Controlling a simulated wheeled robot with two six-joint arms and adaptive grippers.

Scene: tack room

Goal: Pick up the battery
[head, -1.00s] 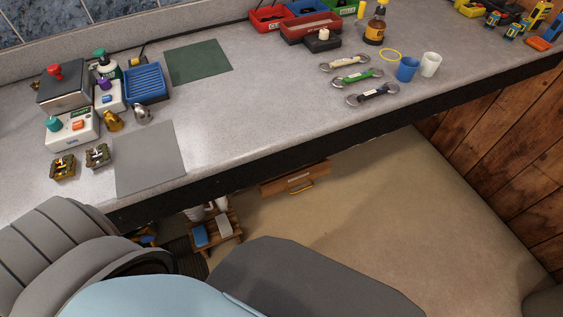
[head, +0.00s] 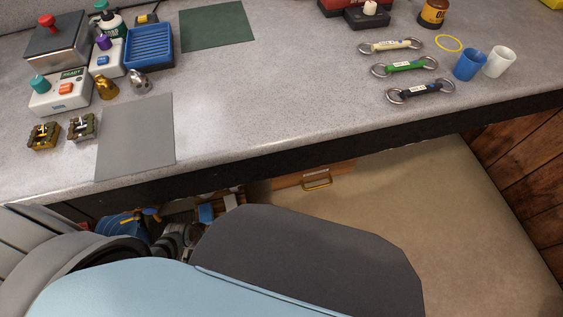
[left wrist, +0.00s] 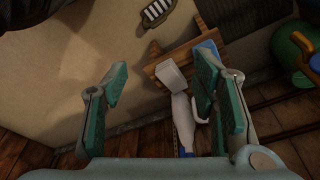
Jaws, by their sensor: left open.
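I cannot make out a battery for certain in either view now. My left gripper (left wrist: 160,100) shows in the left wrist view with its two green-padded fingers wide apart and nothing between them in its grasp. It hangs over the floor area below the counter. In the head view I cannot make out the left gripper, and my right gripper is in neither view.
The grey counter (head: 290,95) holds a blue tray (head: 149,50), a green mat (head: 216,25), a grey mat (head: 135,137), several ringed straps, a blue cup (head: 470,64) and a white cup (head: 499,61). Below are a drawer (head: 314,175) and a wooden rack (left wrist: 150,70).

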